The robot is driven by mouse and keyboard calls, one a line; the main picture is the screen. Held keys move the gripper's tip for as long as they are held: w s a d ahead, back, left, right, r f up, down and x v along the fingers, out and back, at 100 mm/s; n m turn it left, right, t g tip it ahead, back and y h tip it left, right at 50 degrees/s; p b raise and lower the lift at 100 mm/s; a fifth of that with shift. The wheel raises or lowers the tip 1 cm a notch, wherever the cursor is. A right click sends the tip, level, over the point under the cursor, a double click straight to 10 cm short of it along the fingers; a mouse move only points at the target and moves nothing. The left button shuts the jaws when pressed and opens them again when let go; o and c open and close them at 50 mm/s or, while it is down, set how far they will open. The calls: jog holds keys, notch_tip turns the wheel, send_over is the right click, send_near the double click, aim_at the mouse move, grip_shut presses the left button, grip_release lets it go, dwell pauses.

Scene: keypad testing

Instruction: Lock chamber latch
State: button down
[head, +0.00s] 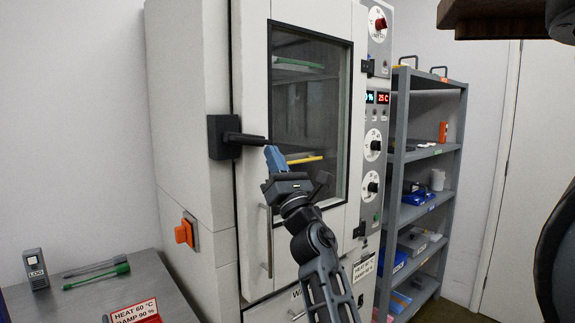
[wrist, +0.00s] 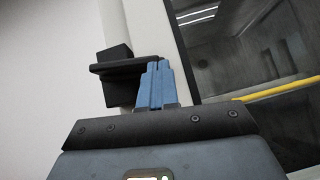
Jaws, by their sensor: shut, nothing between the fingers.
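The chamber latch is a black block (head: 222,138) on the left edge of the tall white chamber, with a dark lever (head: 248,138) reaching right across the edge of the door. My gripper (head: 273,153) is shut and empty, its blue fingers pointing up just below the lever's right end. In the wrist view the latch block (wrist: 116,76) and lever (wrist: 128,68) are at upper left, and my blue fingertips (wrist: 158,66) overlap the lever's right end. I cannot tell whether they touch. The chamber door (head: 254,100) looks closed, with a dark window (head: 310,100).
A vertical door handle (head: 266,240) is below, left of my arm. An orange switch (head: 186,232) sits on the chamber's side. A metal table (head: 90,300) stands at lower left, and a grey shelf (head: 398,140) at right. A yellow bar (head: 305,160) shows at the window.

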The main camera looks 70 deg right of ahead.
jog(key=shift+d+r+n+t+y+p, duration=0.2)
jog(key=shift+r+n+t+y+p, duration=0.15)
jog(key=shift+r, duration=0.2)
jog(key=shift+f, duration=0.1)
jog(key=w+d+f+b+v, duration=0.1)
jog(key=b+v, duration=0.8)
jog(key=v, duration=0.4)
jog(key=shift+d+f, duration=0.3)
jog(key=shift+d, duration=0.05)
